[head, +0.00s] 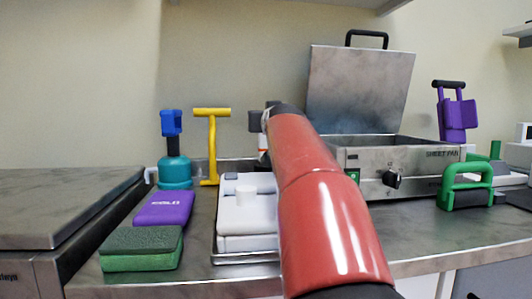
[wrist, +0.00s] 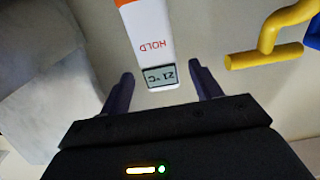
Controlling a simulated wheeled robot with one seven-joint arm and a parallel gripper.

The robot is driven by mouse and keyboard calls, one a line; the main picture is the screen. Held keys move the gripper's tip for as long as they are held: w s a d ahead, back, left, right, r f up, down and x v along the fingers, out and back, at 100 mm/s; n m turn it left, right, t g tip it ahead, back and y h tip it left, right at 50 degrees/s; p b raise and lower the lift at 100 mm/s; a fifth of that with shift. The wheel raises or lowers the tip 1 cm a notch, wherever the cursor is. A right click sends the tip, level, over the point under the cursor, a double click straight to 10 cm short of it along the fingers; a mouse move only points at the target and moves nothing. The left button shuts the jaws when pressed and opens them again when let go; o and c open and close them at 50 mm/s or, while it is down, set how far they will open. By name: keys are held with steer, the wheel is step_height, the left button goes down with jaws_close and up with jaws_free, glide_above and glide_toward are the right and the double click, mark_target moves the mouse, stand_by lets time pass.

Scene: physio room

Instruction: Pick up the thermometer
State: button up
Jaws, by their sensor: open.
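The thermometer (wrist: 155,52) is white with an orange band, the word HOLD and a small display reading 21 °C. In the wrist view its display end lies between the two fingertips of my gripper (wrist: 161,74), with a gap on each side. My gripper is open and its dark fingers do not appear to touch the thermometer. My arm hides most of my gripper there.
A yellow T-shaped handle (head: 212,147) stands close by on the left, also in the wrist view (wrist: 265,55). A teal and blue item (head: 175,170), a purple cold pack (head: 163,208) and a white scale-like device (head: 240,243) are nearby. An open metal box (head: 375,160) stands on the right.

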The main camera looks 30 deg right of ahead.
steer(key=shift+x, duration=1.4)
jaws_close()
